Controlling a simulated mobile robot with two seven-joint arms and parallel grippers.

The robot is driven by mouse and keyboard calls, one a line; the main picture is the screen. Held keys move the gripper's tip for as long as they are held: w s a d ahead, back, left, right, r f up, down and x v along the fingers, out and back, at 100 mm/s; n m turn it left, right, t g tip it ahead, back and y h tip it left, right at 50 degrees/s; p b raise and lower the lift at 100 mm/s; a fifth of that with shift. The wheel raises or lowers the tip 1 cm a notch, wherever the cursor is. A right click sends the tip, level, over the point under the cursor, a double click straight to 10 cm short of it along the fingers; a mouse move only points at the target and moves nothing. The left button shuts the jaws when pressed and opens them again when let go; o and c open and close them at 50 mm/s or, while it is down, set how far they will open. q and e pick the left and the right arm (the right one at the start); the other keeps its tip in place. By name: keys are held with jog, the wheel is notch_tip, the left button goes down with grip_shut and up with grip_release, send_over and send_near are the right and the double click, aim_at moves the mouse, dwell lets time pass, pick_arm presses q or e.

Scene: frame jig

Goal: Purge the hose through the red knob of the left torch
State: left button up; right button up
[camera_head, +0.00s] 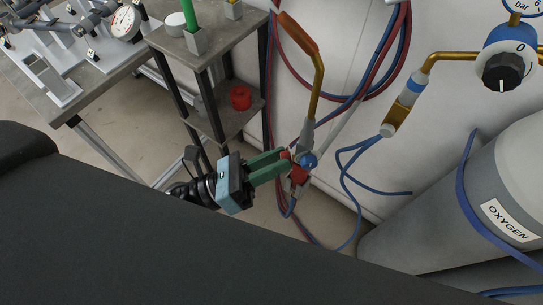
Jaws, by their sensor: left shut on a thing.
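The left torch (319,85) hangs upright by the wall, with a brass neck and an orange-brown tip at the top. Its lower body carries a blue knob (309,160) and a red knob (287,156). My left gripper (286,162) reaches in from the left with green fingers and is shut at the red knob, whose surface is partly hidden by the fingertips. My right gripper is not in view.
A grey oxygen cylinder (460,190) stands at the right under a regulator with a black dial (503,70). Red and blue hoses (375,75) hang on the wall. A shelf stand (222,48) holds a red cup-like object (240,97). A bench (75,88) with a gauge (124,22) is at the upper left.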

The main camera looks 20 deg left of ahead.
pick_arm(q)
jog(key=n+y+p, duration=0.1)
jog(key=n, duration=0.1)
jog(key=shift+r+n+t, duration=0.1)
jog(key=shift+n+t, duration=0.2)
jog(key=shift+n, duration=0.1)
jog(key=o, duration=1)
jog(key=shift+s, duration=0.1)
jog(key=b+v, duration=0.2)
jog(key=v, duration=0.5)
jog(key=shift+s+a, duration=0.25)
jog(key=shift+s, duration=0.05)
